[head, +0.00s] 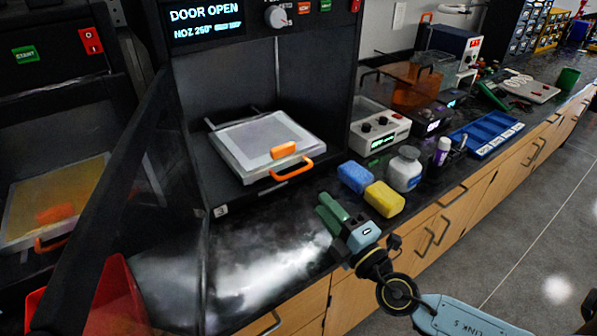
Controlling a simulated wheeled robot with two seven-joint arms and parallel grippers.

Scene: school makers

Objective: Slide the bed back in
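The printer bed (232,150) is a pale flat plate in a light frame, inside the open dark printer chamber (225,85). Two thin rails show behind it. Its orange handle (292,170) is at the front, near the chamber's front edge, and an orange block (284,150) sits on the plate. The printer display (205,18) reads DOOR OPEN. My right gripper (328,213) is over the black counter, in front and to the right of the handle, apart from it. Its green fingers look empty, but their gap is unclear. My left gripper is not in view.
The printer's open door (130,185) stands out on the left. A blue sponge (354,177), a yellow sponge (384,199) and a white jar (404,168) stand close to my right gripper. A red bin (115,300) is at lower left. The counter (265,245) before the printer is clear.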

